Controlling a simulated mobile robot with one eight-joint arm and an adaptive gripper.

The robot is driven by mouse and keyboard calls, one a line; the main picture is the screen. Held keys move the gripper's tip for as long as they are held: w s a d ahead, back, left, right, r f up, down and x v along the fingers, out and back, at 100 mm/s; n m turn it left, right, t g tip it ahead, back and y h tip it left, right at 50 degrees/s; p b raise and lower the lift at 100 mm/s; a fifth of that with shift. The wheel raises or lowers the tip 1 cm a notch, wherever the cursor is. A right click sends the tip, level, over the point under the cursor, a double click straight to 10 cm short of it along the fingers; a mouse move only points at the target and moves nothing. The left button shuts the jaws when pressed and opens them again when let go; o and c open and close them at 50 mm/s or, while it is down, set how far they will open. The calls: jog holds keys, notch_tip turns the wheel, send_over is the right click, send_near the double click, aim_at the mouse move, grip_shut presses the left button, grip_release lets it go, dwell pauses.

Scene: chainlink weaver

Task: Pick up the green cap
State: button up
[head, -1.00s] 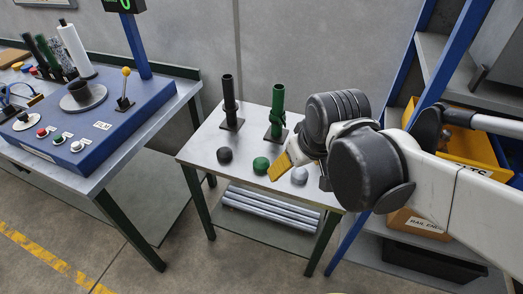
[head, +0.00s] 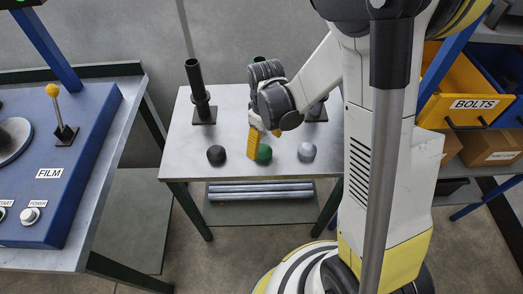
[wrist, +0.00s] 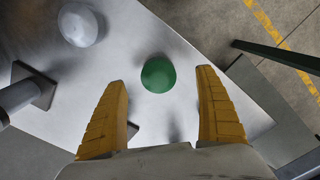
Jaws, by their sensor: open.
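The green cap (head: 264,154) stands on the small metal table (head: 184,137), between a black cap and a grey cap near the front edge. In the wrist view the green cap (wrist: 158,74) is a round dome ahead of the fingertips, roughly centred between them. My gripper (head: 265,141) is just above the table beside the cap, and one yellow finger overlaps its left side in the head view. The wrist view shows the two yellow fingers of my gripper (wrist: 160,78) spread wide and empty. The cap is not touched, as far as the wrist view shows.
The black cap (head: 216,155) is left of the green one, the grey cap (head: 307,152) right. A black post (head: 196,88) stands behind; other posts are partly hidden by my arm. A blue control console (head: 62,150) is at left, a BOLTS bin (head: 462,103) at right.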

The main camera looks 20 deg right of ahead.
aim_at(265, 149)
jog(key=f+b, duration=0.1)
jog(key=f, duration=0.1)
jog(key=f+b, duration=0.1)
jog(key=f, duration=0.1)
jog(key=f+b, duration=0.1)
jog(key=f, duration=0.1)
jog(key=shift+w+d+f, duration=0.1)
jog(key=shift+w+d, duration=0.05)
jog(key=shift+w, duration=0.15)
jog(key=shift+c, duration=0.2)
jog(key=c, duration=1.2)
jog(key=shift+c, duration=0.2)
jog(key=shift+r, duration=0.2)
notch_tip(265, 149, up, 4)
jog(key=shift+r+p, duration=0.1)
jog(key=shift+p, duration=1.15)
jog(key=d+r+p, duration=0.2)
jog(key=d+r, duration=0.1)
jog(key=d, duration=0.2)
jog(key=s+d+r+p, duration=0.1)
jog(key=d+r+p, duration=0.1)
jog(key=d, duration=0.4)
jog(key=shift+s+d+r, duration=0.2)
jog(key=shift+d+r, duration=0.1)
jog(key=shift+r, duration=0.5)
